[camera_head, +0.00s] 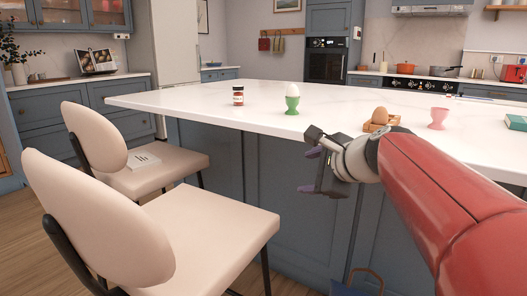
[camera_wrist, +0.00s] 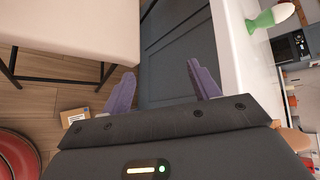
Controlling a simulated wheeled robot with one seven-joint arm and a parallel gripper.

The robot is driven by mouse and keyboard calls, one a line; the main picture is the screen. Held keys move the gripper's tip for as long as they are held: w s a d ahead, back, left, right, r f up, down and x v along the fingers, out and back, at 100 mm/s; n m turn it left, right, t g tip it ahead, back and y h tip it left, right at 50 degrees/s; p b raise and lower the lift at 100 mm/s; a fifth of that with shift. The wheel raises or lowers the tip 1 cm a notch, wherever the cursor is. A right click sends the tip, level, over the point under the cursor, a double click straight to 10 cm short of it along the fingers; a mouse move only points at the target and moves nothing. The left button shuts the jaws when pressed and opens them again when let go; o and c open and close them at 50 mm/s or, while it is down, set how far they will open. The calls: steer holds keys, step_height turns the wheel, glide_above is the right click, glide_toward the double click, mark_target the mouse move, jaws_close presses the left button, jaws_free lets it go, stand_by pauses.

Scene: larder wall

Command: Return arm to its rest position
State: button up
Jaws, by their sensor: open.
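My gripper (camera_head: 309,170) is at the end of my red arm, in front of the island's blue-grey side, just below the edge of the white worktop. In the wrist view its two purple fingers (camera_wrist: 163,88) stand wide apart with nothing between them. The gripper is open and empty. It appears clear of the island (camera_head: 220,112), though the exact gap is hard to tell.
On the worktop stand a green egg cup (camera_head: 292,104) with a white egg (camera_head: 292,88), a spice jar (camera_head: 238,96), a brown egg (camera_head: 380,115) on a wooden holder, and a pink cup (camera_head: 438,118). Cream chairs (camera_head: 185,235) stand at left.

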steer(key=s+d+f+n+g+h, duration=0.2)
steer(key=s+f+n+h, duration=0.1)
steer(key=s+f+n, duration=0.6)
steer(key=s+d+f+n+g+h, duration=0.2)
steer(key=s+f+n, duration=0.7)
steer(key=s, duration=0.6)
steer(key=shift+s+d+f+g+h+p, duration=0.15)
steer(key=shift+s+d+g+h+p, duration=0.2)
steer(key=shift+d+g, duration=0.3)
